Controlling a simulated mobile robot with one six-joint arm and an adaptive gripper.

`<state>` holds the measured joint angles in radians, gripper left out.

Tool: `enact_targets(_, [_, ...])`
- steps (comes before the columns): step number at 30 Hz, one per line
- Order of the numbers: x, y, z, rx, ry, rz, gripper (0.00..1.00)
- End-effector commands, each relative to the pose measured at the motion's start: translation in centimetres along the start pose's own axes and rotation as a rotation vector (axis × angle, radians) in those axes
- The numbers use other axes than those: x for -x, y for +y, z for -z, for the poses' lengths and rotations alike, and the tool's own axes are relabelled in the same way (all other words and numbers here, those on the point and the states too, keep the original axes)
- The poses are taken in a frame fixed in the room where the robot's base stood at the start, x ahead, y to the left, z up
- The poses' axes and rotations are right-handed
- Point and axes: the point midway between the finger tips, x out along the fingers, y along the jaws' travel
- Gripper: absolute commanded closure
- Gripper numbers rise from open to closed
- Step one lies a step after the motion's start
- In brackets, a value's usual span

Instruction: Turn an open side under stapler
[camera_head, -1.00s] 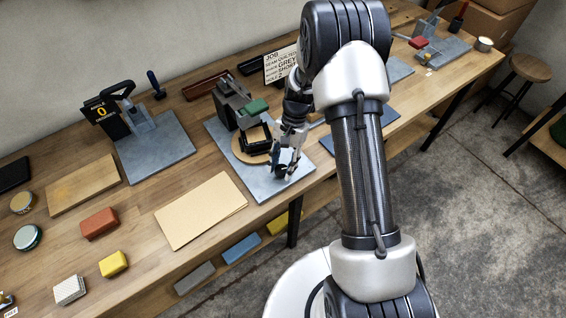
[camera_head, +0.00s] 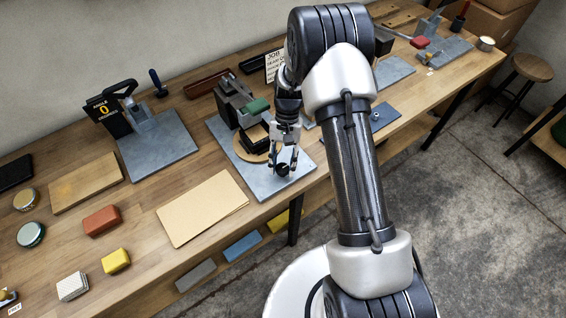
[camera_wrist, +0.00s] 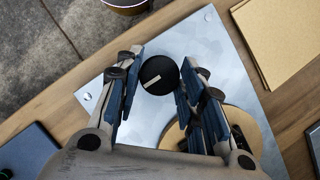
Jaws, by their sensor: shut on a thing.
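The stapler (camera_head: 230,97), a dark upright machine with a green block (camera_head: 259,105), stands on a grey metal plate (camera_head: 240,174). Below its head a black box-like frame (camera_head: 254,138) sits on a round wooden disc (camera_head: 241,149). In the wrist view the disc (camera_wrist: 243,122) is partly hidden by my right finger. My gripper (camera_head: 285,168) is shut on a black round knob (camera_wrist: 159,75) with a white line, at the plate's front right corner. The knob also shows in the head view (camera_head: 282,171). The frame's open side is hard to make out.
A tan folder (camera_head: 203,208) lies left of the plate. Another station with a grey plate (camera_head: 157,145) and an angle sign (camera_head: 103,109) stands further left. A job card (camera_head: 273,66) stands behind my arm. Red (camera_head: 101,220) and yellow (camera_head: 116,260) blocks lie front left.

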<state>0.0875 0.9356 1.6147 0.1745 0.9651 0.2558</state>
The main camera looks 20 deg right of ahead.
Motion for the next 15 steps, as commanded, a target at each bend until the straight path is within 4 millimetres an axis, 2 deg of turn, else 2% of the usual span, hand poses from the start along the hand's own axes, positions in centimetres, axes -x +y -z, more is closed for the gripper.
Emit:
enact_targets(3, [-0.04, 0.0, -0.02, 0.0, -0.001, 0.0, 0.88])
enact_targets(4, [-0.04, 0.0, -0.02, -0.001, -0.001, 0.0, 0.63])
enact_targets(12, [-0.02, 0.01, -0.02, -0.001, -0.001, 0.0, 0.45])
enact_targets(15, [-0.02, 0.01, -0.02, -0.001, -0.001, 0.0, 0.45])
